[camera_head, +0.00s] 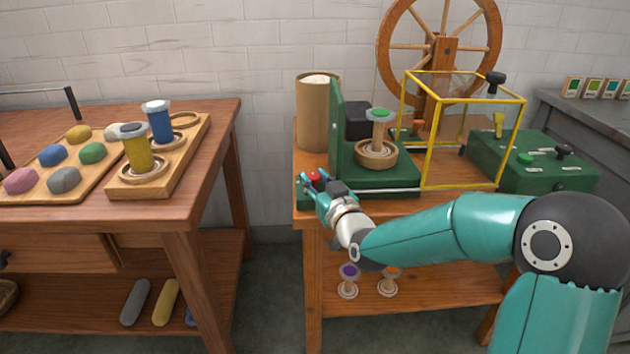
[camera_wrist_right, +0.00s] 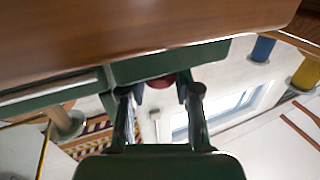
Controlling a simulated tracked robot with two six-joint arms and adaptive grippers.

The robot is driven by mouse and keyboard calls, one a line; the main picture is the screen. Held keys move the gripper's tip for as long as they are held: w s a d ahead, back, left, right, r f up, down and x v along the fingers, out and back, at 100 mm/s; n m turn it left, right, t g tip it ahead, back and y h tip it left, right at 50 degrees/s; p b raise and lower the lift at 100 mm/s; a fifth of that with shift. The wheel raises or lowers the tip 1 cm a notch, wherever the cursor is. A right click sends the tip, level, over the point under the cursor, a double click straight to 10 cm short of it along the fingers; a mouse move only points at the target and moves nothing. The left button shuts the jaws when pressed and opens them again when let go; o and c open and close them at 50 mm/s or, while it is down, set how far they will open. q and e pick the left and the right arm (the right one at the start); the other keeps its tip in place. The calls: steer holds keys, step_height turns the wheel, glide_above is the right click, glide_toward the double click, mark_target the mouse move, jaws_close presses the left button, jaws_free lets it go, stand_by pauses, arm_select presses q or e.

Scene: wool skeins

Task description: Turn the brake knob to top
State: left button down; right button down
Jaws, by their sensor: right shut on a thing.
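A red knob (camera_head: 314,177), which looks like the brake knob, is at the front left of the green winding machine (camera_head: 385,181). My right gripper (camera_head: 320,188) is shut on it, with the fingers partly covering it in the head view. In the right wrist view the knob (camera_wrist_right: 162,81) shows as a dark red round shape between the two fingertips of my right gripper (camera_wrist_right: 161,92). The knob's pointer and any marks around it are too small or hidden, so I cannot tell which way it is turned. My left gripper is not in view.
A spool with a green top (camera_head: 379,135) stands on the machine beside an upright green panel (camera_head: 336,125). A yellow frame guard (camera_head: 430,150) and a green box (camera_head: 530,172) with a black knob (camera_head: 564,150) are to the right. The left table (camera_head: 216,150) holds wool and spools.

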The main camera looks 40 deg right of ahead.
steer(key=shift+a+m+h, duration=0.2)
steer(key=shift+m+h, duration=0.2)
steer(key=shift+h, duration=0.5)
steer(key=shift+w+a+m+g+h, duration=0.15)
steer(key=shift+m+g+h, duration=0.45)
steer(key=shift+m+h, duration=0.4)
steer(key=m+g+h+p, duration=0.1)
steer(key=m+g+h, duration=0.1)
steer(key=h, duration=0.1)
steer(key=shift+w+a+h, duration=0.1)
steer(key=shift+a+h, duration=0.05)
steer(key=shift+h, duration=0.25)
steer(key=m+g+h+p, duration=0.2)
steer(key=m+g, duration=0.1)
steer(key=m+g+h+p, duration=0.2)
steer(key=g+h+p, duration=0.1)
steer(key=shift+w+a+r+m+g, duration=0.1)
steer(key=shift+w+r+m+g, duration=0.1)
steer(key=shift+m+g, duration=0.2)
steer(key=shift+w+f+m+g+h+p, duration=0.1)
steer(key=shift+m+g+h+p, duration=0.4)
steer(key=shift+m+g+p, duration=0.7)
steer(key=shift+w+f+m+g+h+p, duration=0.1)
steer(key=shift+m+g+h+p, duration=0.6)
steer(key=shift+g, duration=1)
steer(key=c, duration=1.1)
jaws_free()
steer(key=shift+c, duration=0.2)
